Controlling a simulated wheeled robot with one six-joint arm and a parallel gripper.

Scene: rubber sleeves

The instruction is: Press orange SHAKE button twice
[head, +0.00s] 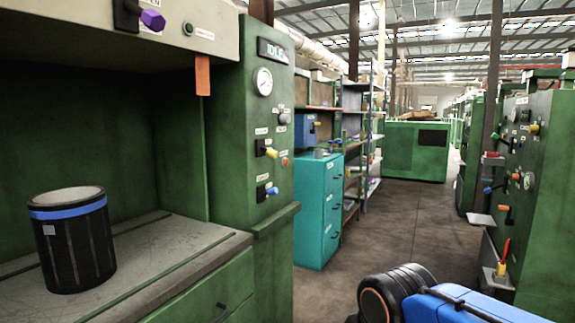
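A green machine panel (228,130) stands left of centre. A small round orange button (285,161) sits on its right-hand face, to the right of a yellow knob (269,152). The labels on the panel are too small to read, so I cannot confirm which one says SHAKE. A display (273,51) at the top of the panel reads "IDLE". Part of my arm, blue and black, shows at the bottom right, well apart from the panel. My gripper is not in view.
A black cylinder with a blue band (68,214) stands on the grey worktop (165,255) at left. An orange strip (202,75) hangs above. A teal cabinet (310,210) stands beyond the panel. Another green machine (535,180) is at right. The aisle floor (405,225) between is clear.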

